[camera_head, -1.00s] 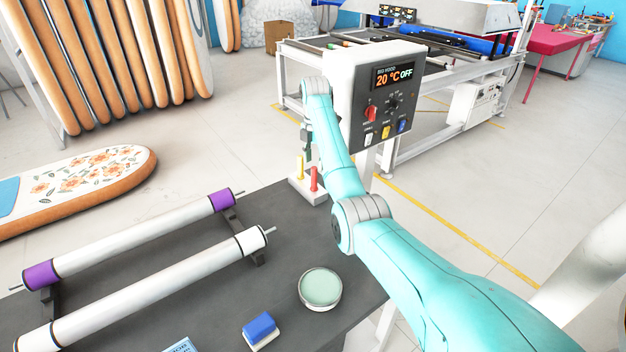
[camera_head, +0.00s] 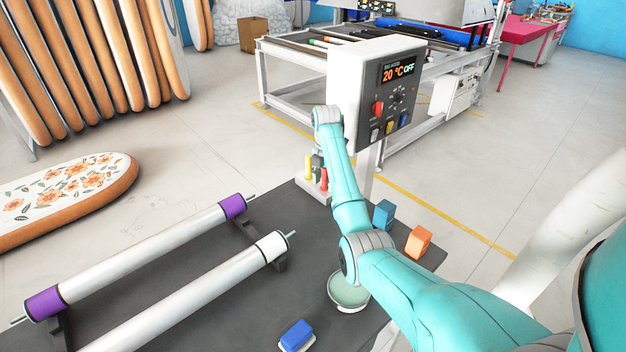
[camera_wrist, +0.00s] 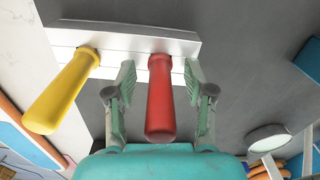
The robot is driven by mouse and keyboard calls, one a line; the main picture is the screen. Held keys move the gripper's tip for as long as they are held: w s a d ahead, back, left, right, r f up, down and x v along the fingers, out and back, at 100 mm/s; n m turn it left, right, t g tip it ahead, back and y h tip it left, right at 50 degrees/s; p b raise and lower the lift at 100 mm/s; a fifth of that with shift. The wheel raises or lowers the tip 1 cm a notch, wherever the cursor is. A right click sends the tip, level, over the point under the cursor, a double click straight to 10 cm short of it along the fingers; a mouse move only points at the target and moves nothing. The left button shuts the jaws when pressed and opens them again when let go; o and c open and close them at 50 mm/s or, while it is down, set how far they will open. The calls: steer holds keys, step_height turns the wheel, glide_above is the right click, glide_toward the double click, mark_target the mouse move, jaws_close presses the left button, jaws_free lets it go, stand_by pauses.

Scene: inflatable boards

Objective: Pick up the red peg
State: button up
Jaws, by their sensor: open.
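The red peg (camera_wrist: 160,100) stands in a white holder (camera_wrist: 120,38) in the wrist view, with a yellow peg (camera_wrist: 62,92) to its left. My gripper (camera_wrist: 160,85) is open, with one finger on each side of the red peg and visible gaps between them. In the head view the red peg (camera_head: 324,180) and yellow peg (camera_head: 308,167) stand in the holder (camera_head: 314,194) at the table's far corner. My gripper (camera_head: 317,168) is there among the pegs, partly hidden by my arm.
The dark table (camera_head: 220,290) carries two white rollers, a round pale green dish (camera_head: 347,292), a blue block (camera_head: 297,335), a teal block (camera_head: 383,214) and an orange block (camera_head: 418,241). A control box (camera_head: 375,95) stands close behind the pegs.

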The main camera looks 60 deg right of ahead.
steer(key=shift+f, duration=0.15)
steer(key=shift+a, duration=0.1)
jaws_close()
